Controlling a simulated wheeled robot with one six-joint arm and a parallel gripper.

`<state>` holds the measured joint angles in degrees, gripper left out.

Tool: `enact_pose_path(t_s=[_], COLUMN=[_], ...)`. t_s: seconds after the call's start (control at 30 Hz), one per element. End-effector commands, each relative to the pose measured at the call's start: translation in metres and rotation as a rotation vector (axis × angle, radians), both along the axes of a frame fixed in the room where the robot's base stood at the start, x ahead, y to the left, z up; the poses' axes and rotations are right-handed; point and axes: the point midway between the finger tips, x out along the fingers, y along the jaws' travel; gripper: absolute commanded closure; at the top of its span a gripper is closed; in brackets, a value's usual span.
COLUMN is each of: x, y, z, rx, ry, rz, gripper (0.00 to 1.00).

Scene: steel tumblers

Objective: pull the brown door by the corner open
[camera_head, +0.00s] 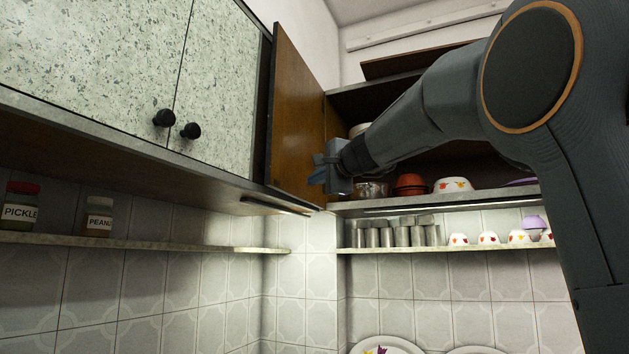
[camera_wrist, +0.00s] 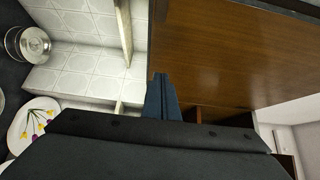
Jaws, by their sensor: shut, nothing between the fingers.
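The brown door (camera_head: 297,122) by the corner stands swung out from its cupboard, showing its wooden face. It also fills the upper right of the wrist view (camera_wrist: 225,55). My gripper (camera_head: 318,174) is shut and empty beside the lower part of this door, on the side of the open cupboard. In the wrist view its closed fingers (camera_wrist: 160,92) overlap the door's lower edge. I cannot tell whether they touch the door. My arm hides part of the cupboard opening.
Speckled cupboard doors (camera_head: 125,60) with black knobs are at left. The cupboard shelf holds an orange bowl (camera_head: 409,184) and a white bowl (camera_head: 453,185). Steel tumblers (camera_head: 402,233) and small cups stand on the shelf below. Jars (camera_head: 97,217) stand on the left shelf.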

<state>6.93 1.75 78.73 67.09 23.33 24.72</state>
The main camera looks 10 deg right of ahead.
Motion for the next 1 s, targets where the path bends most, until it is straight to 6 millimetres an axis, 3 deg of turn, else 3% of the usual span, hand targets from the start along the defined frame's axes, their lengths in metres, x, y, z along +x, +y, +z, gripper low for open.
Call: enact_pose_path(t_s=[0.23,0.7,1.0], x=[-0.014,-0.094,-0.109], y=[-0.024,0.001,0.008], z=[-0.002,0.0,0.0], rx=[0.0,-0.003,-0.001], ry=[-0.003,-0.002,0.0], rz=[0.005,0.005,0.007], gripper=[1.0,1.0,1.0])
